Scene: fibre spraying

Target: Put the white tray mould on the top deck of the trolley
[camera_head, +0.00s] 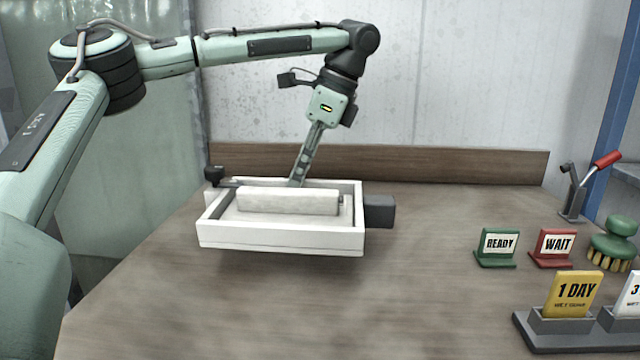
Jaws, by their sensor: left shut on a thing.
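The white tray mould (280,241) is a shallow rectangular box with a raised block inside it. It is left of centre in the head view, over the wooden table, with a soft shadow below it that suggests it is off the surface. My left gripper (297,183) reaches down from above to the mould's far side and is shut on it. Its fingertips are partly hidden behind the raised block. My right gripper is not in view. No trolley can be made out.
A dark grey block (380,211) shows at the mould's right end. On the right stand a green READY sign (497,246), a red WAIT sign (554,247), a brush (613,240), a yellow 1 DAY card (574,293) and a red-handled clamp (606,160).

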